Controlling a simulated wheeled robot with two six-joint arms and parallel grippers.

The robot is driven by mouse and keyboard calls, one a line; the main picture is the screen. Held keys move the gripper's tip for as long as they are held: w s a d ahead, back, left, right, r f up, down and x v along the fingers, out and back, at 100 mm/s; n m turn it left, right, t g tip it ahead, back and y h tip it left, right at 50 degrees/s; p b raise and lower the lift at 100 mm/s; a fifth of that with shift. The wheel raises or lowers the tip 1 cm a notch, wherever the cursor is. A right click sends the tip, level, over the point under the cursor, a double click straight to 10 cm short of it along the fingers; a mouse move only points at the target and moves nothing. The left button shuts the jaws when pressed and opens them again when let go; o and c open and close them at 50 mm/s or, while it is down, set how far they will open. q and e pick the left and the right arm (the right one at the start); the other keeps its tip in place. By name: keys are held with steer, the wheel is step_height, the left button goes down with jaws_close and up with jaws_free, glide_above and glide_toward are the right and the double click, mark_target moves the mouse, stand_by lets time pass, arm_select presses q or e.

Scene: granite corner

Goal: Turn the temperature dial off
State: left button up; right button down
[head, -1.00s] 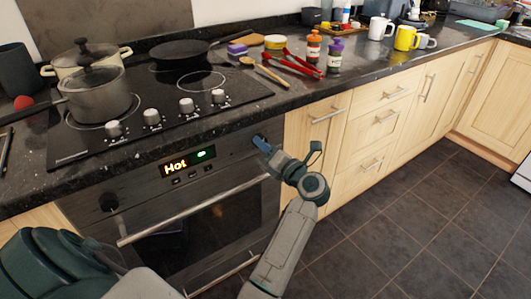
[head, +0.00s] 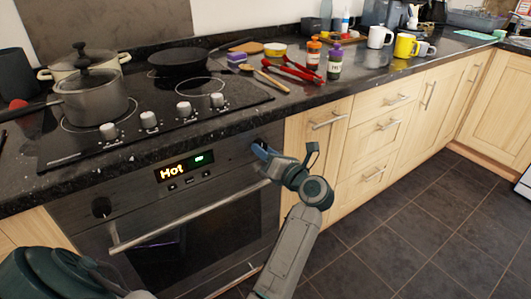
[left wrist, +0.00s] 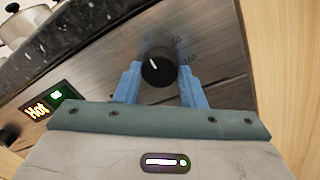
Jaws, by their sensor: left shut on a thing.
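The temperature dial (left wrist: 158,68) is a round black knob with a white pointer line, on the right of the oven's dark front panel. In the left wrist view a printed scale with 0, 50 and 100 runs above and right of it. The pointer tilts up and left, roughly toward the 0. My left gripper (left wrist: 160,88) is shut on the dial, with one blue finger on each side. In the head view the left gripper (head: 262,150) is at the panel's right end and hides most of the dial. My right gripper is not in view.
The oven display (head: 186,167) reads "Hot" beside a green light. A second black knob (head: 101,207) is at the panel's left. The oven handle (head: 195,213) runs below the panel. Pots and a pan (head: 181,58) stand on the hob above. The floor at right is clear.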

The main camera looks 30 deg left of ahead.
arm_select(q)
steer(key=o, duration=1)
